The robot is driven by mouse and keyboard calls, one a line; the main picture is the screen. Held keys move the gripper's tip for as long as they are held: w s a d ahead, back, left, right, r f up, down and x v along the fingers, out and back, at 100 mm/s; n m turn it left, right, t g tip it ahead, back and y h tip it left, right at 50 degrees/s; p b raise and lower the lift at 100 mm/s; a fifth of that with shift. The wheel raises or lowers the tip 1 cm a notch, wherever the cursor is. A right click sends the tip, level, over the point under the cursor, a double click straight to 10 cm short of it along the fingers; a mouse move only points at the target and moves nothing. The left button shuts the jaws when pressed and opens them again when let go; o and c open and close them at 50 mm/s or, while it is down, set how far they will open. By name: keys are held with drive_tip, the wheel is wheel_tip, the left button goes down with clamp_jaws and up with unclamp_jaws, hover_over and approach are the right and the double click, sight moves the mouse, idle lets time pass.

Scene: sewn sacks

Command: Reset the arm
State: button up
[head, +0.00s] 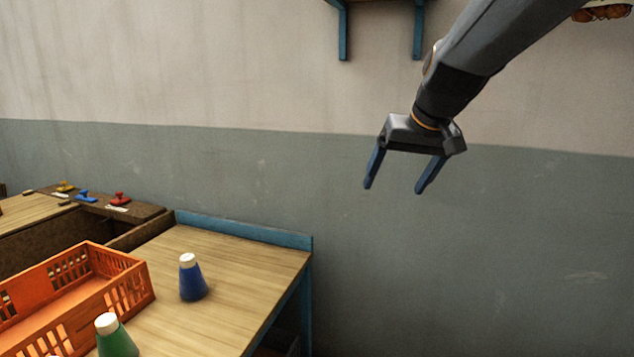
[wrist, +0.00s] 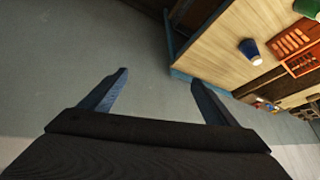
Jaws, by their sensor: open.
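My gripper (head: 393,188) hangs in the air at the upper right of the head view, in front of the wall. Its two blue fingers are spread wide with nothing between them. The fingers also show in the wrist view (wrist: 158,88), open and empty. It is apart from the table and everything on it.
A wooden table (head: 235,290) with a blue edge stands lower left. It holds a blue cone (head: 192,280), a green cone (head: 116,340) and an orange crate (head: 128,290). Several coloured-handled things (head: 86,197) sit on a dark ledge behind. A shelf bracket (head: 343,35) is above.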

drive_tip(key=s+d+f+g+h, duration=0.1)
drive_tip(key=s+f+g, duration=0.3)
drive_tip(key=s+f, duration=1.7)
wheel_tip(320, 180, down, 4)
drive_tip(key=shift+s+d+r+g+h, duration=0.2)
drive_tip(key=shift+d+g+h, duration=0.15)
drive_tip(key=shift+d, duration=0.5)
drive_tip(key=shift+w, duration=0.1)
